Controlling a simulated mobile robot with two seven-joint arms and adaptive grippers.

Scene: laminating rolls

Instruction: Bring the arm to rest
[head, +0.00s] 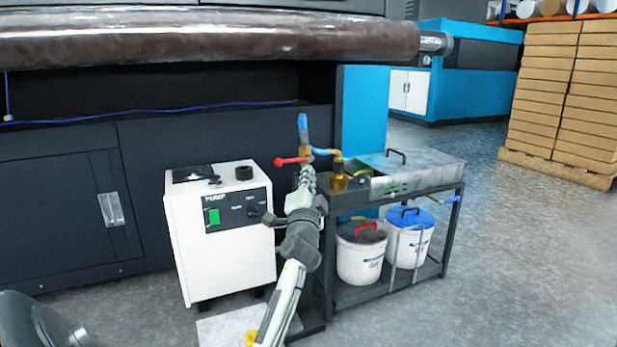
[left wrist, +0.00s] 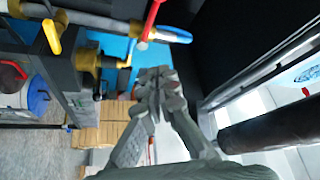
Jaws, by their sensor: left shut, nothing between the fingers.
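My left arm reaches up from the bottom middle of the head view. Its gripper (head: 307,178) is shut and empty, just below the red-handled valve (head: 291,161) and beside the brass fitting (head: 340,177). In the left wrist view the two fingers of the gripper (left wrist: 157,82) meet at their tips with nothing between them. The red lever (left wrist: 152,18) and blue pipe end (left wrist: 172,36) show beyond the fingertips there. I cannot tell the exact gap between gripper and valve. My right gripper is not in view.
A white pump box (head: 222,240) stands left of the arm. A large roll (head: 200,40) spans above. Floor at right is free.

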